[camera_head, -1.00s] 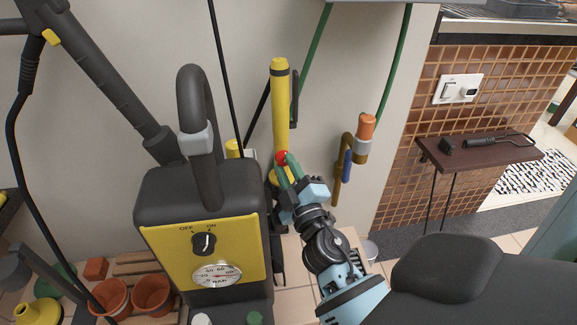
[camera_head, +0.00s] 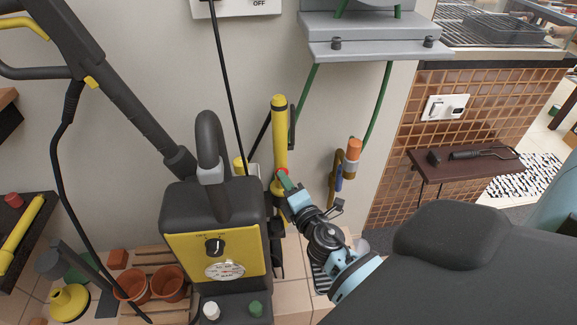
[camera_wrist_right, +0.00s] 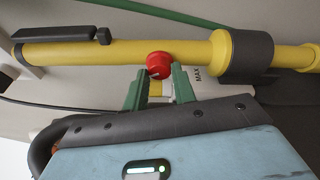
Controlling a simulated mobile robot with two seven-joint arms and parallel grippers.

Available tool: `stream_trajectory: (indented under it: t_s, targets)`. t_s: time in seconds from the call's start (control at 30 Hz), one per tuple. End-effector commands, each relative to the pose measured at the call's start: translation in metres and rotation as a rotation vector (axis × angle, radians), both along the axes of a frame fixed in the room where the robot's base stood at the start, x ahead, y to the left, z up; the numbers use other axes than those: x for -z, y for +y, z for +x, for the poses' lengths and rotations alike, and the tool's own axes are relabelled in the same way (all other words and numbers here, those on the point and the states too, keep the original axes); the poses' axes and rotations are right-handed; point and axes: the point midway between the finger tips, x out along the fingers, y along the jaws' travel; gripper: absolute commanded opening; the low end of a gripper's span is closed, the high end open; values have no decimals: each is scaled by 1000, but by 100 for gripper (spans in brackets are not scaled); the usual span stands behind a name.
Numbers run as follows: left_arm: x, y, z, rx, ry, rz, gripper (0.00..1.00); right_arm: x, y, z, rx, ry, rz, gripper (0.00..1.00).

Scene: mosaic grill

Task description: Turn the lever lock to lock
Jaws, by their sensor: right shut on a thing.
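A small red lock knob (camera_head: 283,172) sits on the yellow wand (camera_head: 280,140), which stands upright against the wall behind the pressure washer. My right gripper (camera_head: 284,181) reaches the knob from the lower right. Its green fingertips (camera_wrist_right: 160,80) are spaced apart at the knob's two lower sides, shut on it. The knob's lock direction cannot be read. My left gripper is not in view.
The yellow and black pressure washer (camera_head: 212,250) stands left of the wand, close to my right gripper. An orange-handled brass tool (camera_head: 347,165) hangs on the wall to the right. Terracotta pots (camera_head: 170,284) stand low at left. A dark side shelf (camera_head: 465,160) is at right.

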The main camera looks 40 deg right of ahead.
Motion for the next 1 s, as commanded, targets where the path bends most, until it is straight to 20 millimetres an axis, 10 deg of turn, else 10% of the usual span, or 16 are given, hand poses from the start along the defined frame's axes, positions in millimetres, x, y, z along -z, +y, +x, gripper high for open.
stream_trajectory:
  t_s: [0.77, 0.8, 1.0]
  targets:
    - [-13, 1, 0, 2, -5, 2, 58, -1, -1, 0, 2, 58, -98, 4]
    - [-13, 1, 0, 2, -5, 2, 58, -1, -1, 0, 2, 58, -98, 28]
    - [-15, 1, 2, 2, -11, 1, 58, -1, -1, 0, 1, 58, -97, 48]
